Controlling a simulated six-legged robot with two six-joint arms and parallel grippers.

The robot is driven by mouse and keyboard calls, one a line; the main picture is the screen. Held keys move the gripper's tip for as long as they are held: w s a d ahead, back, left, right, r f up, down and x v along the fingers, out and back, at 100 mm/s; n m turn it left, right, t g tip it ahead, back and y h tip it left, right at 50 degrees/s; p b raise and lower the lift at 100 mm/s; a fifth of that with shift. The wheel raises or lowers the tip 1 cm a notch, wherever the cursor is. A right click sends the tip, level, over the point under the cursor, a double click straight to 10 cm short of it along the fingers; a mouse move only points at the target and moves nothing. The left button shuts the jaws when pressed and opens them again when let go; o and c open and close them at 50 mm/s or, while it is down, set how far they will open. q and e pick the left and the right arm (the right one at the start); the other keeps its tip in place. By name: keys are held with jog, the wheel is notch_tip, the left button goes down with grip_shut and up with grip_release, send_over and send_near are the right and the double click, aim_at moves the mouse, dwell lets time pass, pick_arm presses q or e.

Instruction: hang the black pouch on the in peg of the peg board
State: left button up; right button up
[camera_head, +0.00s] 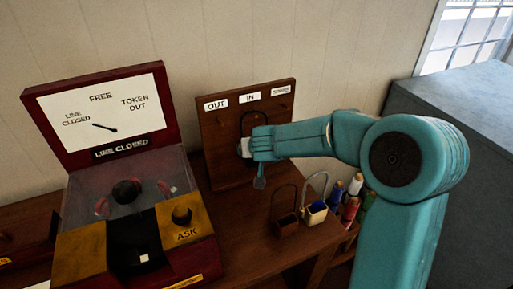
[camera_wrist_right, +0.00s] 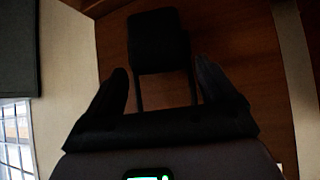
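The peg board (camera_head: 222,135) stands upright at the back of the table, with labels OUT, IN and a third too small to read. A thin black handle loop (camera_head: 252,113) arches up in front of the board below the IN label (camera_head: 250,96); whether it rests on the peg cannot be told. The black pouch (camera_wrist_right: 158,40) shows in the right wrist view, its two straps running between the spread fingers of my right gripper (camera_wrist_right: 163,85). My right gripper in the head view (camera_head: 246,147) covers the pouch's body. My left gripper is out of view.
Several coloured spools (camera_head: 353,200) are further right. A red instrument box (camera_head: 105,115) stands at the left. A grey cabinet (camera_head: 465,130) is at the right.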

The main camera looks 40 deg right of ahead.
dwell(0.3)
jog(key=p+v, duration=0.6)
jog(key=v, duration=1)
jog(key=shift+s, duration=0.25)
